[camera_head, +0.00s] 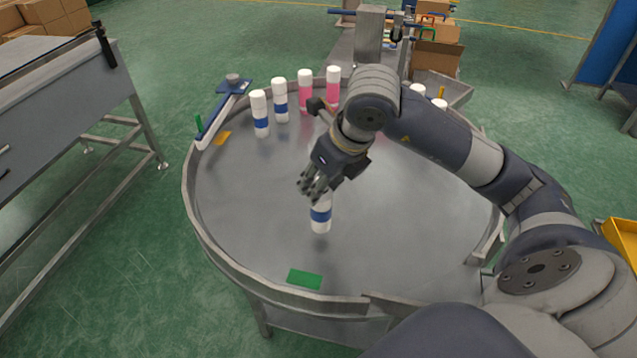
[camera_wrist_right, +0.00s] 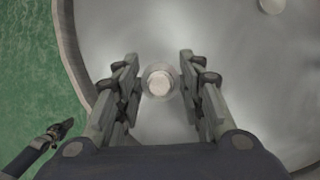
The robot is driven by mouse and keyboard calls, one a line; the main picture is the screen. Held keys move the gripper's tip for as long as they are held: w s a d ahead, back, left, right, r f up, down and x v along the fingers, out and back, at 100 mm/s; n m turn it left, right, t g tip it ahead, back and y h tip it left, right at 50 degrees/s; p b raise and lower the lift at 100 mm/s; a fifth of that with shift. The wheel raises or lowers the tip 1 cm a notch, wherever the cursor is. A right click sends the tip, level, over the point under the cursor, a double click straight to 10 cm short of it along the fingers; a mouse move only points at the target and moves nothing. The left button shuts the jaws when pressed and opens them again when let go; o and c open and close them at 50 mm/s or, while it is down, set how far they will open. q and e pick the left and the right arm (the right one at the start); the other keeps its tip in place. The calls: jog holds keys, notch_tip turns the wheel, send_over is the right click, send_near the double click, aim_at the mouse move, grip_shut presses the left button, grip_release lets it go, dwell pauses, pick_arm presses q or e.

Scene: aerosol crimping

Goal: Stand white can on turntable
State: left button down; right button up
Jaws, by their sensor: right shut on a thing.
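The white can (camera_head: 320,217) with a blue band stands upright, on or just above the grey turntable (camera_head: 242,215), near its front. My right gripper (camera_head: 315,190) comes from above and is shut on the can's upper part. In the right wrist view, the can's round white top (camera_wrist_right: 159,82) shows between the two fingers. The gap under the can, if any, cannot be made out.
Two white cans with blue bands (camera_head: 260,113) and two with pink bands (camera_head: 305,90) stand at the back. More white tops (camera_head: 439,104) show behind my right arm. A raised metal rim (camera_head: 215,251) surrounds the turntable. A green marker (camera_head: 304,278) lies in front; the left middle is clear.

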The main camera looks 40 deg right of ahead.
aim_at(320, 214)
jog(key=shift+w+a, duration=0.1)
jog(key=shift+w, duration=0.15)
jog(key=shift+f, duration=0.2)
notch_tip(320, 214, down, 2)
jog(key=shift+f+p, duration=0.2)
jog(key=shift+p, duration=0.45)
jog(key=shift+f, duration=0.4)
jog(key=shift+f, duration=0.2)
jog(key=o, duration=1.1)
jog(key=shift+c, duration=0.2)
